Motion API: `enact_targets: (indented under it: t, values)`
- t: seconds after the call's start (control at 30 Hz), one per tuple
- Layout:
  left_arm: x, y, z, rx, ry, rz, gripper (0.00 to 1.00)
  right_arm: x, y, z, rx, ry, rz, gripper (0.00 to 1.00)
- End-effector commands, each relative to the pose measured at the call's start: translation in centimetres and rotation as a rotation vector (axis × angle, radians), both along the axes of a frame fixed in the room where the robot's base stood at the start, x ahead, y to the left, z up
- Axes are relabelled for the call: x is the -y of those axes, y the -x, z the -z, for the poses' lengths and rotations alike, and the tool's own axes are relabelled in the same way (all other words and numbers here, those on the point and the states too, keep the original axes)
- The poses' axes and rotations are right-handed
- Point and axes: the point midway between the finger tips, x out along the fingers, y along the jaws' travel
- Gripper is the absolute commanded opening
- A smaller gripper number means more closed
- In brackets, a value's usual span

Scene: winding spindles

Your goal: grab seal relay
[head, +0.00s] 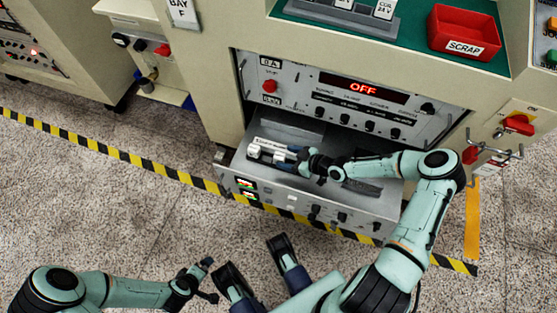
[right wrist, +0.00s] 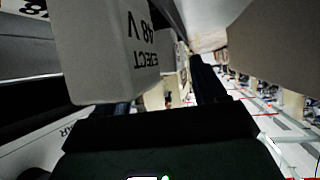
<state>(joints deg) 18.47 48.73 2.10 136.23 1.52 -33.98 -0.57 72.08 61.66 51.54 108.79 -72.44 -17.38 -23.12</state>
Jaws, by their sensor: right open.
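White box-shaped relays (head: 256,151) sit at the left inside the open drawer (head: 225,172); their labels are too small to read in the head view. I cannot tell which is the seal relay. My right gripper (head: 290,159) is open, low in the drawer at the relays' right side. In the right wrist view, a pale block marked EJECT 48 V (right wrist: 140,50) looms close, its lettering upside down, and partly hides the fingers. Another pale block (right wrist: 156,97) shows behind it. My left gripper (head: 210,281) is empty over the floor, its fingers apart.
The drawer sits below a panel (head: 300,92) reading OFF. On the green top above are a red SCRAP bin (head: 465,32) and a grey rack (head: 335,14) with white labelled blocks. A handle and red switch (head: 519,123) stick out at right. Striped floor tape (head: 110,152) passes the drawer.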

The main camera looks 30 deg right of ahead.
Motion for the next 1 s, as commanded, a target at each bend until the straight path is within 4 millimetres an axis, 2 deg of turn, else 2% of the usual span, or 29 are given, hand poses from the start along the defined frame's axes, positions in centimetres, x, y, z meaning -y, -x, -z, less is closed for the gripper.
enact_targets:
  t: [0.17,0.33,0.43,0.73,0.77,0.93,1.0]
  values:
    - [-0.2,-0.4,0.2,0.009,-0.005,-0.004,1.0,-0.7,-0.9,0.6,0.0,0.0,-0.001,0.71]
    - [-0.6,-1.0,0.8,0.025,-0.013,-0.011,1.0,-2.6,-2.7,1.5,0.001,-0.001,-0.003,0.71]
    - [-0.7,-0.2,1.5,-0.002,-0.012,-0.011,1.0,-2.9,-3.7,2.2,0.0,0.0,-0.001,0.71]
    - [-0.7,0.2,1.7,-0.016,-0.011,-0.011,1.0,-3.1,-4.2,2.4,0.0,0.001,0.0,0.71]
    - [-0.7,0.2,1.7,-0.016,-0.011,-0.011,1.0,-3.1,-4.2,2.4,0.0,0.001,0.0,0.68]
    - [-0.7,0.2,1.7,-0.016,-0.011,-0.011,1.0,-3.1,-4.1,2.3,0.0,0.001,0.0,0.12]
    - [-0.7,0.2,1.7,-0.016,-0.011,-0.011,1.0,-3.1,-4.1,2.3,0.0,0.001,0.0,0.1]
